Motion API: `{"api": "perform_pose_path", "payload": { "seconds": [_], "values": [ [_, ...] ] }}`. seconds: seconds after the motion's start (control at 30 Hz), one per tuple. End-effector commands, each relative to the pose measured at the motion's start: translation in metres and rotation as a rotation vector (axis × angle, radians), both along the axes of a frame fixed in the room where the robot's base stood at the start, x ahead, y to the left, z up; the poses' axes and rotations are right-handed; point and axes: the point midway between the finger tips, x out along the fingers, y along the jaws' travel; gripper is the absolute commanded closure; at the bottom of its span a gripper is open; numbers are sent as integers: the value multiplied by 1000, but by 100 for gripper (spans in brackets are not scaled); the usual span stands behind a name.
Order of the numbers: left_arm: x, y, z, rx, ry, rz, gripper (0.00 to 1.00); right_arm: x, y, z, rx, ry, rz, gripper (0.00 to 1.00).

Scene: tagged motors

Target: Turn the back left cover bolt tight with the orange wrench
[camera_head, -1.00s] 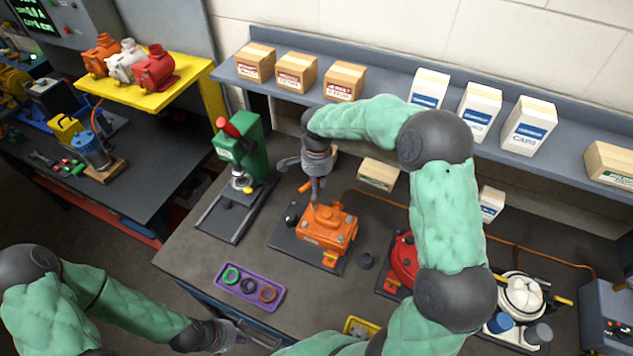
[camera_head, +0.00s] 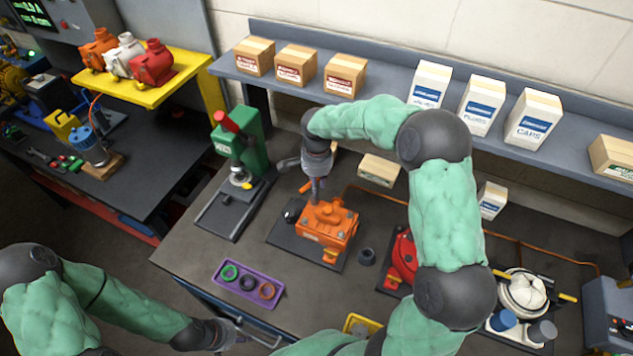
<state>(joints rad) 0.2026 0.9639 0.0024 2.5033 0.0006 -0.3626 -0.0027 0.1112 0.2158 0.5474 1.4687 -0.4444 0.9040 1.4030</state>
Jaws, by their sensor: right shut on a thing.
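The orange motor housing (camera_head: 327,226) with its bolted cover sits on a dark base plate (camera_head: 290,245) on the bench. My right gripper (camera_head: 316,192) reaches down from above at the housing's back left corner. It is shut on the orange wrench (camera_head: 306,187), of which only a short orange piece shows beside the fingers. The back left bolt and the wrench's working end are hidden by the gripper, so I cannot tell how they meet. My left gripper (camera_head: 243,337) is low at the bench's front edge, away from the housing; its finger gap is unclear.
A green press (camera_head: 240,145) stands left of the housing, and a purple tray (camera_head: 248,287) of rings lies in front. A red motor (camera_head: 402,257) is to the right, partly behind my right arm. A shelf (camera_head: 390,103) with boxes runs along the back.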

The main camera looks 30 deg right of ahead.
Motion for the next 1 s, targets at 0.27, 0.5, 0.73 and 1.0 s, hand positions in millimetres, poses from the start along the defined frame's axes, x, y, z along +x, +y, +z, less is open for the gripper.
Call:
{"api": "perform_pose_path", "payload": {
  "seconds": [0.27, 0.5, 0.73, 1.0],
  "values": [
    [0, 0, -10, 0, 0, 0, 60, 0, 0, -2, -1, -3, -104, 100],
    [0, 0, -25, 0, 0, 0, 60, -1, 2, -3, 0, -1, -359, 100],
    [0, 0, -26, 0, 0, 0, 60, -2, 2, -1, 0, 0, -423, 100],
    [0, 0, -30, 0, 0, 0, 60, -1, 2, -1, 0, -3, -466, 100]
  ]
}}
